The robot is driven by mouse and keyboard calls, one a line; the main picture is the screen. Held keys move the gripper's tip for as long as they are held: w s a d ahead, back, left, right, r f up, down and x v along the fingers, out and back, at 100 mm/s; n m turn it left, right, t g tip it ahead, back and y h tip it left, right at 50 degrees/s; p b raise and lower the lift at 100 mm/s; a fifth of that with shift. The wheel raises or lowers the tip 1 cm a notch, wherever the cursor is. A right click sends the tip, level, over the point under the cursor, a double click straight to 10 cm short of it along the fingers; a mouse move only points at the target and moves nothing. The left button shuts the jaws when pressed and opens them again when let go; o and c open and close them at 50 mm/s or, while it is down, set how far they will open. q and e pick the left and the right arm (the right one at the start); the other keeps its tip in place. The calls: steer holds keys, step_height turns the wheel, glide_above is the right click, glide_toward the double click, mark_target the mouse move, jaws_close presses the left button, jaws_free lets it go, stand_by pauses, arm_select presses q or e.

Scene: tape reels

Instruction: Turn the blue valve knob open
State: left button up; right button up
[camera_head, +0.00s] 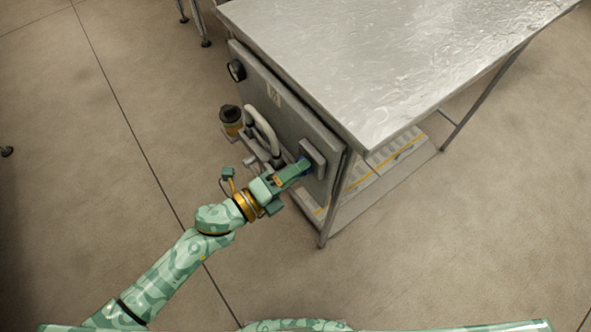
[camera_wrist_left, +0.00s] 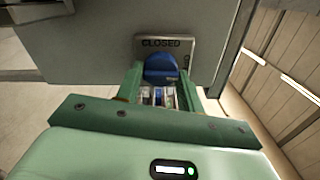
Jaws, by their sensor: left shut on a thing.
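The blue valve knob (camera_wrist_left: 160,66) sits on a small plate (camera_wrist_left: 185,45) on the front of a grey panel. The plate reads "CLOSED" above the knob; lettering at its right side is too small to read. My left gripper (camera_wrist_left: 159,82) has one finger on each side of the knob and is shut on it. In the head view, the left gripper (camera_head: 294,171) reaches the panel's right end, and only a bit of blue shows there between the fingers. My right gripper is out of view.
The grey panel (camera_head: 290,118) hangs under a metal table (camera_head: 390,60). A black knob (camera_head: 236,70) is at its far left. A pale curved pipe (camera_head: 262,125) and a dark-capped container (camera_head: 231,118) stand left of the gripper.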

arm_select(q)
steer(key=shift+f, duration=0.1)
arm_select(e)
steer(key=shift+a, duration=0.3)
arm_select(q)
steer(key=o, duration=1)
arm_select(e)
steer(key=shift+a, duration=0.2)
arm_select(q)
steer(key=shift+a, duration=0.1)
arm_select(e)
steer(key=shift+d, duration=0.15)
arm_select(q)
steer(key=p+v, duration=0.2)
steer(key=v, duration=1.4)
steer(key=shift+s+a, duration=0.1)
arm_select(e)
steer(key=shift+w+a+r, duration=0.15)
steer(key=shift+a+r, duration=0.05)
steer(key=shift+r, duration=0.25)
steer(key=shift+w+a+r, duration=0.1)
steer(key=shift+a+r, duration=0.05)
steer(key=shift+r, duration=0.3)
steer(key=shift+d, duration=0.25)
